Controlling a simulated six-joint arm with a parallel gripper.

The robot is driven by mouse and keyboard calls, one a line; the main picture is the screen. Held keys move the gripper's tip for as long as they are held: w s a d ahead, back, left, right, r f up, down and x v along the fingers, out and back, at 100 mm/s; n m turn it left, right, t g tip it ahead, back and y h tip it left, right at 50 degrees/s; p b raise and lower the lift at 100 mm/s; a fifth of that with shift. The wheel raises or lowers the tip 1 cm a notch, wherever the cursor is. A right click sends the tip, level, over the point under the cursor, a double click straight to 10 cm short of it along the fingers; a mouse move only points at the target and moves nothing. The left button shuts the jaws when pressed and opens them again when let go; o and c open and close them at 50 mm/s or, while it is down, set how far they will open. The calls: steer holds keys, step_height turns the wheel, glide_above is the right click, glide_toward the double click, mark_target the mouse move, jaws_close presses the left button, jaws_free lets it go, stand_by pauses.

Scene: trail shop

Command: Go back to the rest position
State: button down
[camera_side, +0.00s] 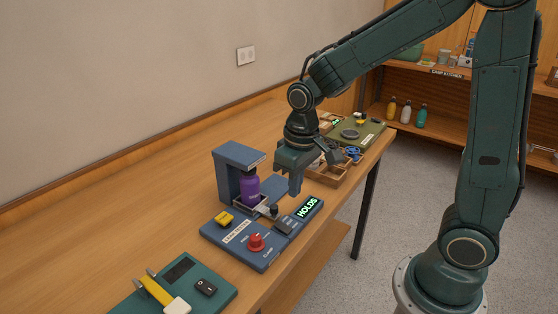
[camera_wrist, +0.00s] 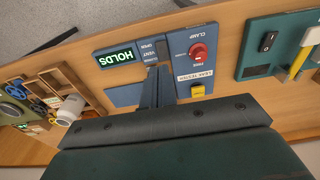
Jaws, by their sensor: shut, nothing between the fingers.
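My gripper (camera_side: 292,185) hangs from my arm above the far side of the blue leak tester (camera_side: 264,262), with its fingers pointing down. It is shut and empty. In the wrist view, the shut fingers (camera_wrist: 154,88) appear over the tester's panel. A purple bottle (camera_side: 250,187) stands upright in the tester's frame, under the blue overhang. The tester's display (camera_side: 308,207) reads HOLDS in green. A red knob (camera_side: 256,241) and a yellow button (camera_side: 225,218) are on the panel; the red knob also shows in the wrist view (camera_wrist: 198,51).
A green board (camera_side: 222,292) with a yellow-handled tool (camera_side: 154,291) and a black switch (camera_side: 205,287) lies at the near end. A wooden tray (camera_side: 333,177) with small parts and an olive scale (camera_side: 372,133) stand behind my gripper. Bare table (camera_side: 110,225) lies left.

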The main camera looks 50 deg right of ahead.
steer(key=s+r+t, duration=0.4)
steer(key=s+r, duration=0.7)
steer(key=s, duration=0.4)
steer(key=shift+d+r+t, duration=0.35)
steer(key=shift+r+t, duration=0.05)
stand_by(0.5)
